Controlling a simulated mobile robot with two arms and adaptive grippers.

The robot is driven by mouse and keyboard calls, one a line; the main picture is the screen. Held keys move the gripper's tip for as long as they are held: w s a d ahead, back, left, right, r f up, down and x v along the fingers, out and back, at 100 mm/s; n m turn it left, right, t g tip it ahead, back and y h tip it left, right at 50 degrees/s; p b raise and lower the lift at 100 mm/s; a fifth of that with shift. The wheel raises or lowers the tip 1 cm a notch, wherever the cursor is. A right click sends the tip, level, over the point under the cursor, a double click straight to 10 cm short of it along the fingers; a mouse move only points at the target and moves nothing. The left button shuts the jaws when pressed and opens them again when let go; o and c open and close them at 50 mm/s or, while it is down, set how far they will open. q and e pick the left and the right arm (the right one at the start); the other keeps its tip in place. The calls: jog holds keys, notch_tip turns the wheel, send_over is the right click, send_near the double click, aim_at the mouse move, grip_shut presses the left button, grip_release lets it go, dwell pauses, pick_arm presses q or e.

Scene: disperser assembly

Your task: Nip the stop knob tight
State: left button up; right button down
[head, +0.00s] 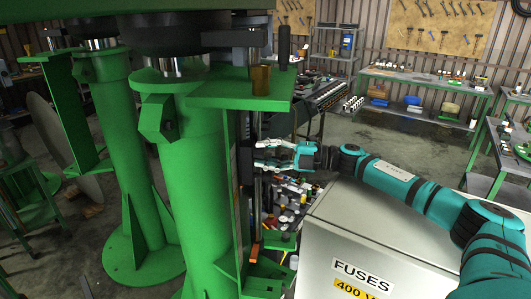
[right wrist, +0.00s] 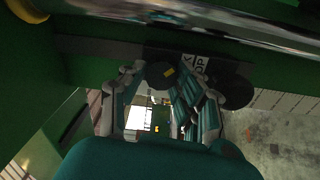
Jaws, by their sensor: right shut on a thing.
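My right gripper (head: 262,154) reaches in from the right to a dark block on the vertical rail (head: 247,160) beside the green column. A partly covered white label with dark letters (right wrist: 198,68) sits just right of the knob. In the head view the knob is too small and hidden to make out. My left gripper is not in view.
A second black round part (right wrist: 232,92) lies right of the fingers. The green machine column (head: 190,180) and its bracket plate (head: 240,92) stand close to the gripper. A grey fuse cabinet (head: 375,235) stands below my right arm. Benches (head: 425,78) stand at the back.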

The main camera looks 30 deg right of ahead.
jog(key=shift+d+r+m, duration=0.15)
jog(key=shift+m, duration=0.85)
jog(key=c, duration=1)
grip_release()
jog(key=shift+o, duration=0.2)
jog(key=v, duration=1.2)
jog(key=shift+f, duration=0.2)
